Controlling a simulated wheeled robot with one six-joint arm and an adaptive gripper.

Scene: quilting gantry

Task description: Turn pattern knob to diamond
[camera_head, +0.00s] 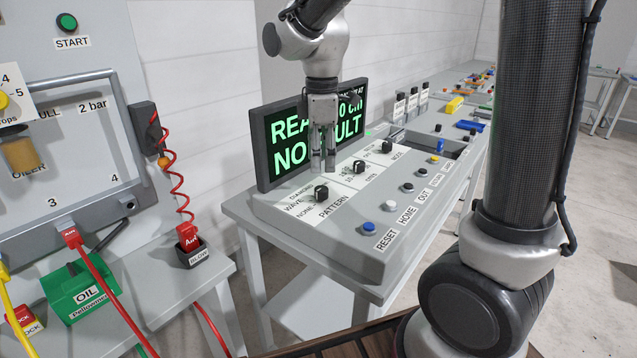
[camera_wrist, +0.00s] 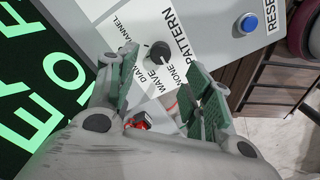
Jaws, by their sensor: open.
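The pattern knob (camera_head: 321,193) is a small black knob on a white label strip of the grey console, with PATTERN printed on one side and NONE, WAVE and DIAMOND on the other. In the wrist view the knob (camera_wrist: 159,52) lies beyond and between the fingertips. I cannot tell for sure which word it points to. My gripper (camera_head: 323,169) points down just above and behind the knob, its fingers apart and not seen touching it. In the wrist view my gripper (camera_wrist: 163,72) is open, with nothing between its green-padded fingers.
A black display (camera_head: 270,145) with green text stands close behind my gripper. More black knobs (camera_head: 359,167) sit farther along the console. A blue reset button (camera_head: 369,228) is nearer the front edge. A red coiled cord (camera_head: 178,185) hangs at left.

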